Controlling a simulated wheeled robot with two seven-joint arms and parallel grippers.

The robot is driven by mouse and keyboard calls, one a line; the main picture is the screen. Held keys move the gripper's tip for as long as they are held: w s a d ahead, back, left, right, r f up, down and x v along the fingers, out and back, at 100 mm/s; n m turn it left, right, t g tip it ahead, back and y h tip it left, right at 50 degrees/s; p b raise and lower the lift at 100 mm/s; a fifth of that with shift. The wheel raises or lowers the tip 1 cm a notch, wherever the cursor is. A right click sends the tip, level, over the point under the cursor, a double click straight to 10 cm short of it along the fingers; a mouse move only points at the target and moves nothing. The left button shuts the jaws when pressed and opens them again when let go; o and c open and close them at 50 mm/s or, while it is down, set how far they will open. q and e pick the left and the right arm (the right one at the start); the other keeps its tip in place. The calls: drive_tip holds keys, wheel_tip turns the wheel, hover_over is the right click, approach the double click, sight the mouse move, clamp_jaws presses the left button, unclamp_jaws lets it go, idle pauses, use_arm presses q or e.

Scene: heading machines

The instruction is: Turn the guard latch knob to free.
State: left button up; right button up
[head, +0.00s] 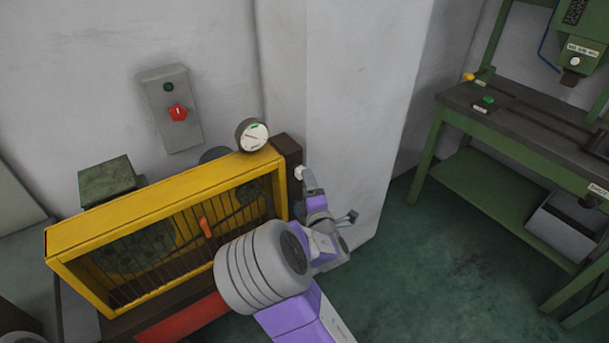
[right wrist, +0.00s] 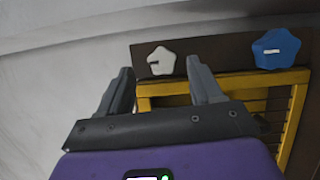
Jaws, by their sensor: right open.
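A white lobed knob (right wrist: 161,61) with a dark mark sits on a dark brown panel (right wrist: 215,57) beside the yellow guard; it also shows in the head view (head: 299,173). A blue lobed knob (right wrist: 276,48) with a pale mark is on the same panel, to the right in the wrist view. No label shows which one is the guard latch knob. My right gripper (right wrist: 160,76) is open, with the white knob seen between its fingertips; whether they touch it I cannot tell. In the head view the right gripper (head: 309,180) is at the white knob. My left gripper is not in view.
The yellow barred guard (head: 150,205) has an orange handle (head: 206,228). A round gauge (head: 252,135) stands on top. A grey wall box with a red knob (head: 177,113) hangs behind. A grey pillar (head: 355,110) rises close to the right gripper. A green workbench (head: 500,190) stands at right; floor between is clear.

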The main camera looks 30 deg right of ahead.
sight(300, 170)
drive_tip(key=shift+b+x, duration=0.45)
drive_tip(key=shift+x, duration=2.3)
drive_tip(key=shift+f, duration=0.1)
drive_tip(key=shift+c, duration=0.2)
drive_tip(key=c, duration=1)
